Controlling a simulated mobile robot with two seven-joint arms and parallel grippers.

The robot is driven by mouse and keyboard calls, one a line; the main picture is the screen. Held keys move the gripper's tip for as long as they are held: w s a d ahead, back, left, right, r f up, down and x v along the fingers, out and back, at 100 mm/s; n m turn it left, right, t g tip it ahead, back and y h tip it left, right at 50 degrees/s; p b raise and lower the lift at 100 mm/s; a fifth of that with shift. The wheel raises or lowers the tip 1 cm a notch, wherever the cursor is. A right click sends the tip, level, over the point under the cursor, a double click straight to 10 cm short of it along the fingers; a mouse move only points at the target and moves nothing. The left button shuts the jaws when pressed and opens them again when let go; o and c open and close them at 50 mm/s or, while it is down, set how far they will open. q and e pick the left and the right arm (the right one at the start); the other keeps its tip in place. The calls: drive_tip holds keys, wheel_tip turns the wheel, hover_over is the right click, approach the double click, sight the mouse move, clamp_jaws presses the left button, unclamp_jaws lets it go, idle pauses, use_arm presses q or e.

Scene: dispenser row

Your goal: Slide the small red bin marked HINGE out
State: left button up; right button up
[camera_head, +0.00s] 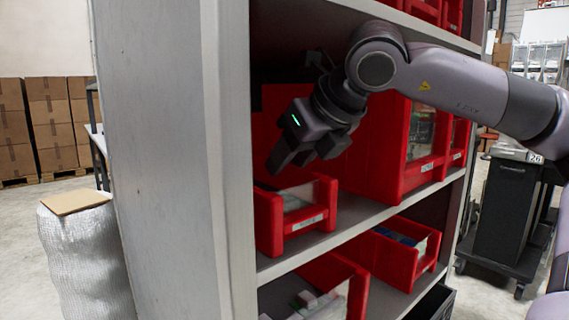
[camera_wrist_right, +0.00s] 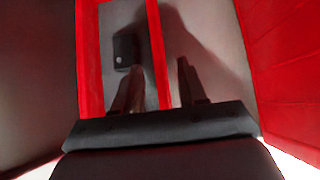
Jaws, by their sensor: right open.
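A small red bin (camera_head: 265,218) stands on the middle shelf at its left end, with a pale label on its front; the lettering is too small to read. Light-coloured contents show inside it. My right gripper (camera_head: 290,158) is above and slightly behind the bin's front, pointing down, apart from it and empty. In the right wrist view the two open fingers (camera_wrist_right: 160,85) appear either side of a red wall strip (camera_wrist_right: 155,50); I cannot tell the height gap. A dark box (camera_wrist_right: 124,50) lies left of that strip. My left gripper is not in view.
A larger red bin (camera_head: 391,180) stands right of the small one. More red bins (camera_head: 398,262) sit on the shelf below. The grey shelf side panel (camera_head: 165,150) closes the left.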

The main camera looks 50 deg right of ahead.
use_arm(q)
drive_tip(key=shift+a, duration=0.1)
use_arm(e)
drive_tip(key=shift+x, duration=1.25)
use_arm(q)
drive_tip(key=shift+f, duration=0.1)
use_arm(e)
drive_tip(key=shift+s, duration=0.1)
clamp_jaws()
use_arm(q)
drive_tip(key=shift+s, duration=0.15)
use_arm(e)
drive_tip(key=shift+s, duration=0.1)
